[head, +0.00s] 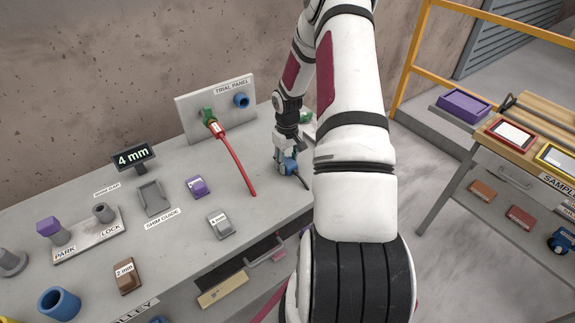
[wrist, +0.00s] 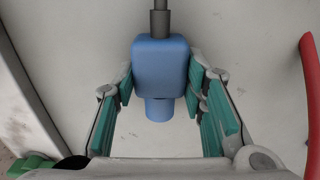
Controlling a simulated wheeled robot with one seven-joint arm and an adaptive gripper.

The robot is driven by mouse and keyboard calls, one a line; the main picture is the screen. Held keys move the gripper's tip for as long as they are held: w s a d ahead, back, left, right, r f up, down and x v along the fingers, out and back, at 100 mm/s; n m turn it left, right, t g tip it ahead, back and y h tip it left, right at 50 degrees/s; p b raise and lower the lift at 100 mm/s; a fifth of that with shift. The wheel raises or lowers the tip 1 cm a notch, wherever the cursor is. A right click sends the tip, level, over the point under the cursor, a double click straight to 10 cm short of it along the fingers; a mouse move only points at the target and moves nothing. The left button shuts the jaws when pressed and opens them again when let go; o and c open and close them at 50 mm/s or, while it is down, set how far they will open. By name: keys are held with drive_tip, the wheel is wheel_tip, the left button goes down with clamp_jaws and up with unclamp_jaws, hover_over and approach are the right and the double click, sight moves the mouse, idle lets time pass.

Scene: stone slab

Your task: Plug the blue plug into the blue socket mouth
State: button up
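The blue plug (head: 288,165) is at the right end of the stone slab, with its dark cord trailing right. In the wrist view the blue plug (wrist: 160,65) lies between my fingers, cord at the top and narrower nose toward the bottom. My gripper (head: 287,150) points down over it. In the wrist view both teal pads of my gripper (wrist: 160,88) press against the plug's sides. I cannot tell whether the plug is clear of the slab. The blue socket mouth (head: 241,100) is on the upright trial panel (head: 190,106), left of and behind my gripper, and looks empty.
A green object (head: 305,117) is partly hidden behind my arm. Shim blocks and a purple block (head: 198,187) stand to the left.

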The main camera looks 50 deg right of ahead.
drive_tip(key=shift+c, duration=1.2)
drive_tip(key=shift+r, duration=0.1)
